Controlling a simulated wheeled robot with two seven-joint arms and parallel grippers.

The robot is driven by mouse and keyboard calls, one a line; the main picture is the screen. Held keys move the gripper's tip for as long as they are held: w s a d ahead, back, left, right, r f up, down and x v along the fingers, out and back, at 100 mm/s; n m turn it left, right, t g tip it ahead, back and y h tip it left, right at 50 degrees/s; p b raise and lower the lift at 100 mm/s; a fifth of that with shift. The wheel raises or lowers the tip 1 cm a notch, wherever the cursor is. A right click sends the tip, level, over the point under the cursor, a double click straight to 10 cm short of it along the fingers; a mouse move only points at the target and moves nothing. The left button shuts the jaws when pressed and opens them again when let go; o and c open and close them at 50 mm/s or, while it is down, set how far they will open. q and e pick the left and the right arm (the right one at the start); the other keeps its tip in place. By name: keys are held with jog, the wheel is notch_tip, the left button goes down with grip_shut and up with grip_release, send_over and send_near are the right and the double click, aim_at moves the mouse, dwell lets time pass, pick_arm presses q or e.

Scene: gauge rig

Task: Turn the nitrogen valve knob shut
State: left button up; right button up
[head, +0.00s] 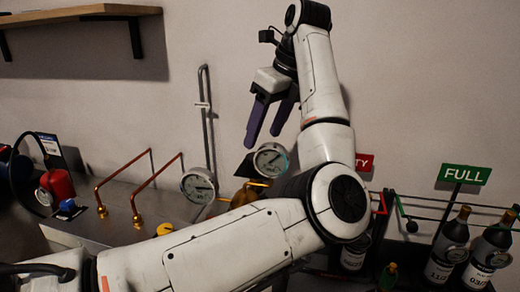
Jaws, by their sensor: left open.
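A blue knob (68,206) sits on the bench at the left, near the foot of a copper pipe. A yellow knob (165,229) sits further right, partly hidden behind my left arm. No readable label shows which knob is for nitrogen. My left gripper (264,139) has dark purple fingers pointing down, apart and empty. In the picture it is just above a round dial gauge (271,160) and well to the right of both knobs. A second gauge (198,185) stands to its left. My right gripper is out of view.
Two copper pipes (125,172) rise from the bench. A red cylinder (58,185) with a black hose stands at the far left. A rack with dark bottles (491,249) and a green FULL sign (464,174) is at the right. A wooden shelf (80,12) hangs upper left.

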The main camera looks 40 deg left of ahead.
aim_at(249, 158)
pick_arm(q)
jog(key=x, duration=0.6)
jog(key=shift+a+f, duration=0.2)
jog(key=shift+c, duration=0.3)
jog(key=c, duration=1)
